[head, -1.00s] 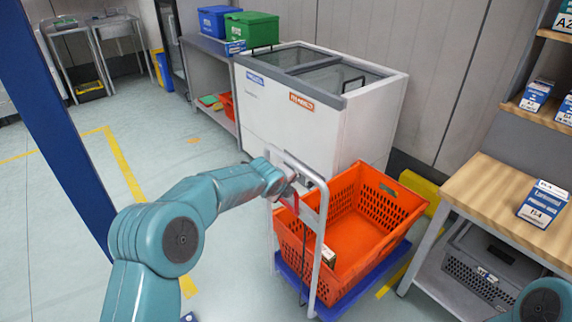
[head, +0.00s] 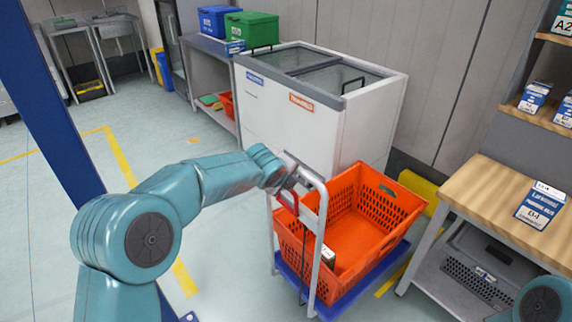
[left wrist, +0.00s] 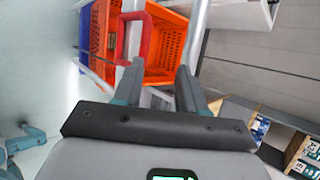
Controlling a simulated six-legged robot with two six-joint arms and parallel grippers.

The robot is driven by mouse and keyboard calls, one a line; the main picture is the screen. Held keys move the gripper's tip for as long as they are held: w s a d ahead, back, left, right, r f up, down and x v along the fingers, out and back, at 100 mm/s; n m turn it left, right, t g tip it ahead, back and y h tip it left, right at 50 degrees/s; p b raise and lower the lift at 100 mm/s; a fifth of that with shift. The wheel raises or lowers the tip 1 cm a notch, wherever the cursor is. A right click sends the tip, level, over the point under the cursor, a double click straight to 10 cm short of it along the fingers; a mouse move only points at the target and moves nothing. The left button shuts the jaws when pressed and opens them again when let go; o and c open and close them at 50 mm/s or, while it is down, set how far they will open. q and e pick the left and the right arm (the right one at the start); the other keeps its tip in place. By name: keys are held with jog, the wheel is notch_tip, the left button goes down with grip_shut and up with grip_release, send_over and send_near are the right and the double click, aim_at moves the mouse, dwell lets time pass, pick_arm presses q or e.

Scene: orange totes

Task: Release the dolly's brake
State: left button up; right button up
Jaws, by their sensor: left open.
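The dolly has a blue base (head: 352,293) and an upright grey handle frame (head: 318,235). A red lever (head: 289,202), likely the brake lever, sits near the top of the frame; it shows as a red loop in the left wrist view (left wrist: 148,40). My left gripper (head: 294,180) is at the top left of the frame, close to the lever. In the left wrist view its two fingers (left wrist: 160,70) are apart, with the red loop just beyond the left finger. Whether they touch is unclear. My right gripper is out of view.
An orange tote (head: 352,240) with a small box (head: 328,255) inside rides on the dolly. A white chest freezer (head: 310,105) stands behind. A wooden-topped table (head: 490,190) with a blue-and-white carton (head: 540,206) is at right. The floor at left is clear.

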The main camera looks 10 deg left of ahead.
pick_arm(q)
jog(key=s+d+r+p, duration=0.1)
jog(key=s+r+p, duration=0.1)
jog(key=r, duration=0.4)
jog(key=shift+s+r, duration=0.25)
jog(key=shift+s, duration=0.45)
jog(key=v, duration=1.6)
jog(key=shift+r, duration=0.1)
